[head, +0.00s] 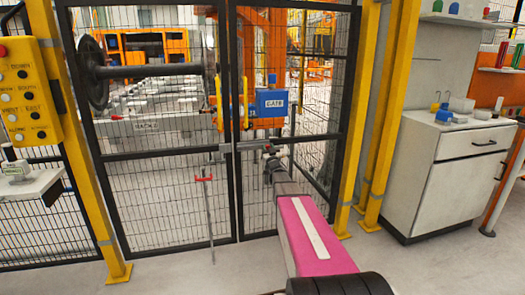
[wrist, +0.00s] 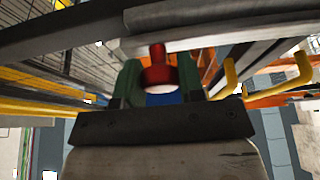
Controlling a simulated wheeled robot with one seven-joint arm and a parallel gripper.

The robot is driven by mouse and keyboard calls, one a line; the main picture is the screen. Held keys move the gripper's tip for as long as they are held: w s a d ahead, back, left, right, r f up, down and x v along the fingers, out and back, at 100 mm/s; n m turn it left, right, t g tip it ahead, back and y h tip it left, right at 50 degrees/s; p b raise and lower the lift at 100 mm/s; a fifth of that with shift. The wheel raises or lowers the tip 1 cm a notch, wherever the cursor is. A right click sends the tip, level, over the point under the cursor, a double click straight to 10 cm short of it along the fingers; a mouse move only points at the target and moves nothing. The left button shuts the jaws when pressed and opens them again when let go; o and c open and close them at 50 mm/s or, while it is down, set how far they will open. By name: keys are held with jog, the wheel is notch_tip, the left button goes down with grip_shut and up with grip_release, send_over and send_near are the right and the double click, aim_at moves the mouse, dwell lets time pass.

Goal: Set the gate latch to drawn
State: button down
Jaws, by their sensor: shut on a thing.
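The gate latch (head: 245,146) is a grey horizontal bar assembly across the meeting posts of the black mesh gate, in the middle of the head view. My gripper (head: 270,152) is at the right end of the latch, my arm reaching it from below. In the wrist view, a red knob (wrist: 157,72) sits between the green fingers of my gripper (wrist: 158,85), which are closed on it. The knob is hidden behind my gripper in the head view. I cannot tell how far the latch's bolt is drawn.
A blue box marked GATE (head: 270,103) is above the latch. A vertical rod with a red handle (head: 203,179) hangs on the gate to the left. Yellow posts (head: 397,110) and a white cabinet (head: 448,175) stand to the right. A yellow button panel (head: 28,95) is far left.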

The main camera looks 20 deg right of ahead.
jog(key=shift+d, duration=0.25)
jog(key=c, duration=0.7)
grip_release()
jog(key=shift+c, duration=0.2)
jog(key=v, duration=1)
jog(key=shift+s+f, duration=0.25)
jog(key=shift+s, duration=0.1)
